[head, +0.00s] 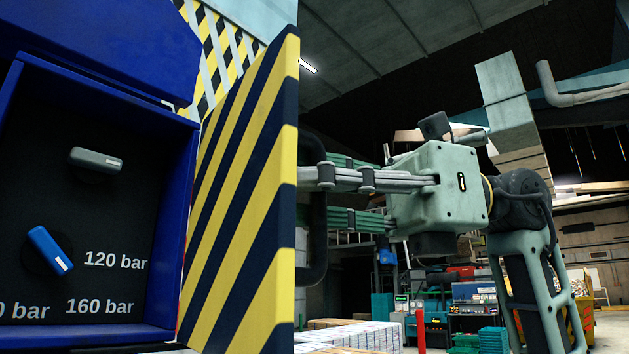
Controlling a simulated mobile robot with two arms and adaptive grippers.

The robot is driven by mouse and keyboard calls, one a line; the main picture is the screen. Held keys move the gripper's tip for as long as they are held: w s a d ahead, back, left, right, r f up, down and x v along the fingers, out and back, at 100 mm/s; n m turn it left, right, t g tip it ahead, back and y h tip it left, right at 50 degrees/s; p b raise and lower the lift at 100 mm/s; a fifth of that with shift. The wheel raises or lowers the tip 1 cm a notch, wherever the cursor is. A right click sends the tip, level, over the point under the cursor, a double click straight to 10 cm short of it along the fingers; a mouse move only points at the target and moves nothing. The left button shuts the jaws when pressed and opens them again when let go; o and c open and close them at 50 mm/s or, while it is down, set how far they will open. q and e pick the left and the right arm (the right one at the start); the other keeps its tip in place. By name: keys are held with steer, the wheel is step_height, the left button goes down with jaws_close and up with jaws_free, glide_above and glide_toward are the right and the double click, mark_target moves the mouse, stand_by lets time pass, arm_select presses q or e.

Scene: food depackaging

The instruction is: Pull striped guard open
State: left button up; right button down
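The striped guard (245,190) is a yellow and dark-blue panel. It stands swung out from the blue box (182,185), so the box's front is uncovered. A dark handle (316,262) sticks out from the guard's right-hand face. My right gripper (322,201) reaches in from the right at the handle, partly covering it. Its two fingers stand apart, one above the other, with a gap between them. Whether they touch the handle or the guard I cannot tell. My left gripper is not in view.
Inside the box are a grey knob (96,160) and a blue knob (50,250) beside pressure labels. Behind stand stacked flat goods (350,335), a red post (420,331) and shelves with bins (475,292). A striped wall panel (222,55) is behind the guard.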

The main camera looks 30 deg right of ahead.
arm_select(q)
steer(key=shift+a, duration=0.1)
arm_select(e)
steer(key=shift+a+f, duration=0.1)
steer(key=shift+a, duration=0.05)
steer(key=c, duration=2.2)
jaws_free()
steer(key=o, duration=0.4)
steer(key=shift+s+d, duration=0.15)
steer(key=shift+d, duration=0.05)
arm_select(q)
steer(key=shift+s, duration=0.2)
arm_select(e)
steer(key=shift+o, duration=0.2)
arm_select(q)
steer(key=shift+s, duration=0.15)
arm_select(e)
steer(key=v, duration=1.2)
